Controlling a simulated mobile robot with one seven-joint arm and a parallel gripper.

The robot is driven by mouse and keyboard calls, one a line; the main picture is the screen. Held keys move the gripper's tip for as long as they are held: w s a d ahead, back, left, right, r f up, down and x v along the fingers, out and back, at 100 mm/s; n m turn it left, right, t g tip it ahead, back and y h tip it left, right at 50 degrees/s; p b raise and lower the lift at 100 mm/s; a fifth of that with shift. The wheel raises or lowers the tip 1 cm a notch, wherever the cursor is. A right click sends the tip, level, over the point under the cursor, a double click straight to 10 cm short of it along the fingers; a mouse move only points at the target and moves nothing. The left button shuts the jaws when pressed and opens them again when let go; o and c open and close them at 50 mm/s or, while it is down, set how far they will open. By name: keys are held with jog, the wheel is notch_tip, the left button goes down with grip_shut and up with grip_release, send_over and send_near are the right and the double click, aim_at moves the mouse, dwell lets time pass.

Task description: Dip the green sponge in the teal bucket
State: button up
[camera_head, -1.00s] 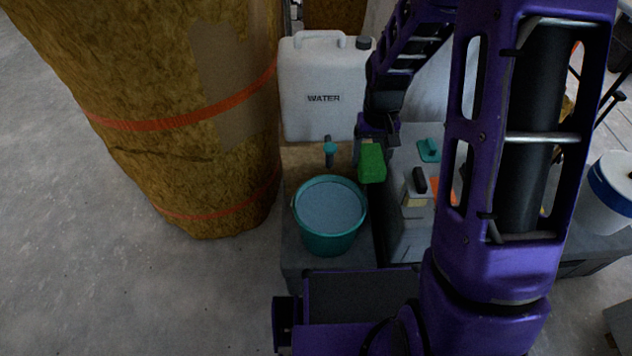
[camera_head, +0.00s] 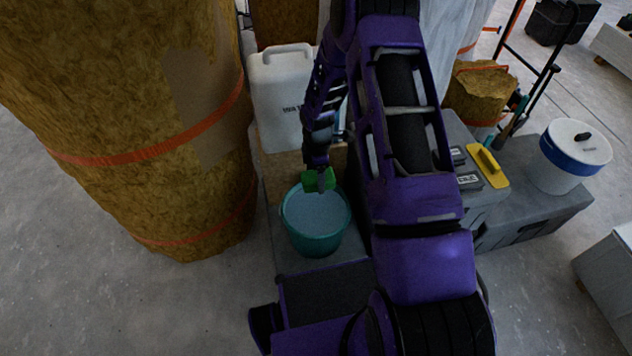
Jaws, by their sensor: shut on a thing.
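The teal bucket (camera_head: 312,240) stands upright on a grey surface and is filled with pale blue water (camera_head: 308,216). My gripper (camera_head: 319,178) is shut on the green sponge (camera_head: 313,183). The sponge appears over the back right part of the bucket's opening. I cannot tell from this angle whether it touches the water. Part of the sponge is hidden behind the gripper's fingers.
A white water jug (camera_head: 282,105) stands behind the bucket. A large brown wrapped roll (camera_head: 130,195) with orange straps stands close on the left. To the right are a yellow tool (camera_head: 489,168) on grey cases and a white bucket with a blue band (camera_head: 572,158).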

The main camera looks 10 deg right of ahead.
notch_tip(320, 180, down, 16)
jog(key=n+b, duration=0.5)
jog(key=n, duration=0.1)
jog(key=shift+w+a+b, duration=0.2)
jog(key=shift+w+b, duration=0.15)
jog(key=shift+r, duration=0.1)
dwell(0.8)
jog(key=shift+r+p, duration=2.5)
jog(key=shift+r, duration=1.75)
